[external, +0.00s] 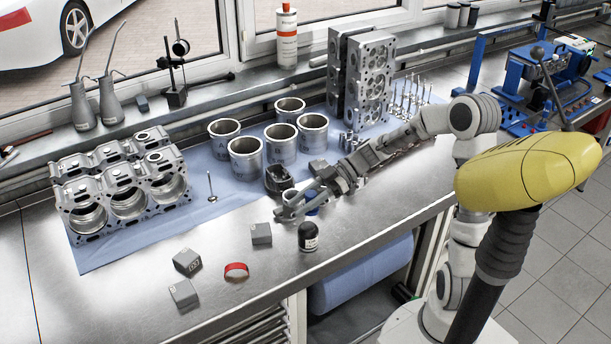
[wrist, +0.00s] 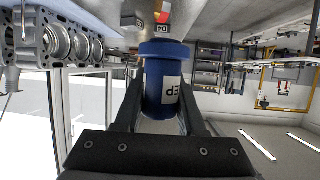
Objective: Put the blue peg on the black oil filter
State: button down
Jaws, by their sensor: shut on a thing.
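The blue peg (wrist: 157,88) is a blue cylinder with a wider rim and a white label, held between both fingers in the wrist view. My gripper (external: 287,207) is shut on it; it also shows in the wrist view (wrist: 161,92). In the external view the fingers and arm hide most of the peg. The black oil filter (external: 308,238) is a short dark cylinder with a rounded top and a pale label, upright on the bench. My gripper is just behind and left of it, apart from it. I cannot clearly make out the filter in the wrist view.
Several metal cylinder liners (external: 246,158), a dark piston-like part (external: 279,178) and an engine block (external: 122,196) stand on the blue mat behind. The bench's front edge is close to the filter.

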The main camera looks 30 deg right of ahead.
jog(key=shift+a+f, duration=0.35)
jog(key=shift+a, duration=0.05)
jog(key=shift+f, duration=1.8)
jog(key=shift+w+f+b, duration=0.1)
jog(key=shift+f+b, duration=0.1)
jog(key=shift+b, duration=0.2)
jog(key=c, duration=0.5)
grip_release()
jog(key=shift+r, duration=0.2)
jog(key=shift+d+r+p, duration=0.1)
jog(key=shift+d+p, duration=0.25)
jog(key=v, duration=1.1)
jog(key=shift+d, duration=0.2)
